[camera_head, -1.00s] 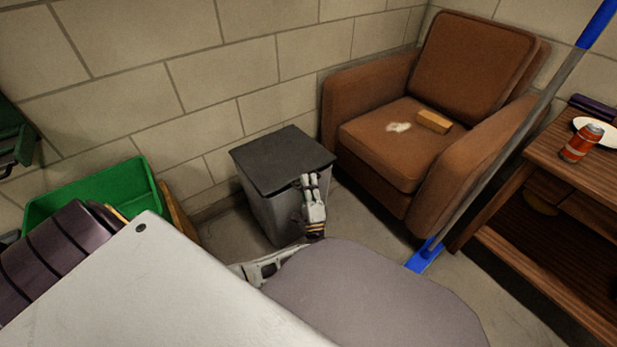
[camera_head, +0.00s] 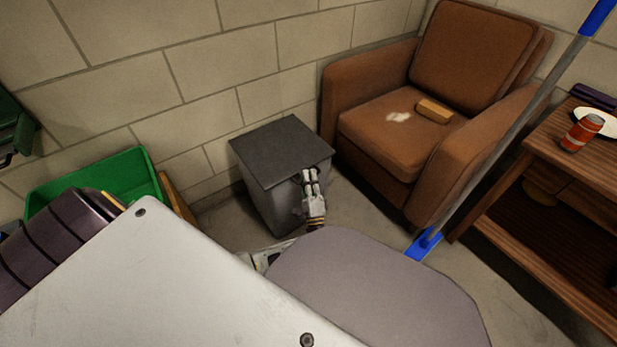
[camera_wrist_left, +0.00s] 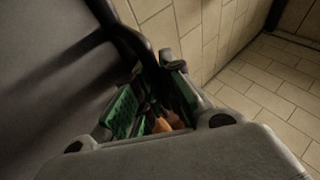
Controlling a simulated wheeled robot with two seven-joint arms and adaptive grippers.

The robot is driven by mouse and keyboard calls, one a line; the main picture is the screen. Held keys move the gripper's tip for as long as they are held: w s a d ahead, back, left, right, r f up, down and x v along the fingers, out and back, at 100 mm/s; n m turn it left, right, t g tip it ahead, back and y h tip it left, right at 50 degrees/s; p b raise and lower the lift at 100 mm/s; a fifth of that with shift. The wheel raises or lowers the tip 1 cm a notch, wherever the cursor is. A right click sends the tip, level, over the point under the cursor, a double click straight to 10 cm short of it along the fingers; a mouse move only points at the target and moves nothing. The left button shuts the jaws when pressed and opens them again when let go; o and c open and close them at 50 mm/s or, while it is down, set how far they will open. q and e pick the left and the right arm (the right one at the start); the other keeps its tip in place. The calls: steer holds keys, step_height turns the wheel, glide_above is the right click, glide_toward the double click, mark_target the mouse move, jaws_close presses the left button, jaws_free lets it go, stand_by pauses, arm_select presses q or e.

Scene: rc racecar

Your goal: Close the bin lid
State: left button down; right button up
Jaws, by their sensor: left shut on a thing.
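The grey bin (camera_head: 270,207) stands on the floor against the block wall, left of the armchair. Its dark, flat lid (camera_head: 275,150) lies over the top and looks closed or nearly so; any small gap is too fine to tell. My left gripper (camera_head: 308,177) is at the front right edge of the lid, shut on it. In the left wrist view, the two fingers with green pads (camera_wrist_left: 152,100) sit at a dark edge beside a broad grey surface. What lies between the pads is dark and partly hidden. My right gripper is not in view.
A brown armchair (camera_head: 400,150) stands close on the bin's right. A blue-ended pole (camera_head: 470,185) leans in front of it. A wooden table (camera_head: 545,185) with a red can (camera_head: 582,134) is at the right. A green crate (camera_head: 95,180) is left of the bin.

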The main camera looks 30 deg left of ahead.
arm_select(q)
steer(key=c, duration=1.8)
jaws_free()
steer(key=shift+s+d+f, duration=0.15)
steer(key=shift+d+f, duration=0.15)
steer(key=shift+f, duration=0.35)
steer(key=shift+a+r, duration=0.1)
steer(key=shift+r, duration=0.05)
steer(key=shift+a+r, duration=0.1)
steer(key=shift+v, duration=3.8)
